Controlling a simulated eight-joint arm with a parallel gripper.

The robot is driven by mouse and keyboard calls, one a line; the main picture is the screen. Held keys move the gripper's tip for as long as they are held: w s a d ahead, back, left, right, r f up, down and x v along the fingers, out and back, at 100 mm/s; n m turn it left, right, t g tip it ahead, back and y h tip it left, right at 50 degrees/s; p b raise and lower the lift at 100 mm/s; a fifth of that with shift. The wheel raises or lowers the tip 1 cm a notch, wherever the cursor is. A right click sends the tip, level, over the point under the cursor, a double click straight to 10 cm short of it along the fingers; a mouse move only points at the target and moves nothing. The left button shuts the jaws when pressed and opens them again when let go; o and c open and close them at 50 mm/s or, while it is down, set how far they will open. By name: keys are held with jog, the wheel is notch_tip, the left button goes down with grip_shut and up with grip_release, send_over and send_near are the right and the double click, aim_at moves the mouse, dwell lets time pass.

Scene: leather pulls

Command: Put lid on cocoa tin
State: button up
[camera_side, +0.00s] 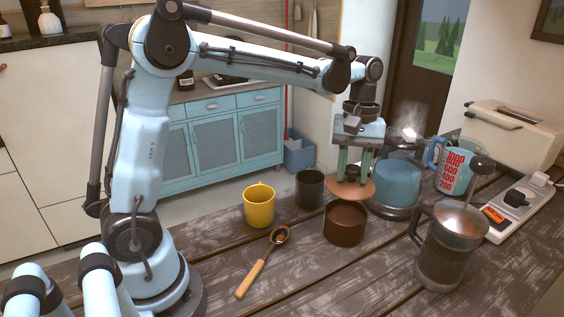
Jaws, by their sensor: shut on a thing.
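The lid (349,193), a flat copper-brown disc with a dark knob, hangs from my gripper (353,174). My gripper points down, and its green fingers are shut on the knob. The cocoa tin (345,226) appears to be the open, round, brown container standing upright on the wooden table. Its dark inside shows. The lid is above the tin's rim and slightly towards the back, and looks apart from it. The exact gap cannot be told from this one view.
A yellow mug (259,207) and a dark cup (310,189) stand left of the tin. A scoop (262,264) lies in front. A steaming blue kettle (397,184), French press (447,248), measuring jug (456,172) and power strip (514,208) crowd the right. The front middle is clear.

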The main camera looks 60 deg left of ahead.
aim_at(350, 191)
jog(key=shift+f, duration=2.8)
jog(key=shift+f, duration=0.6)
jog(key=o, duration=1.1)
jog(key=shift+o, duration=0.2)
jog(key=shift+r, duration=3.5)
jog(key=shift+s, duration=0.1)
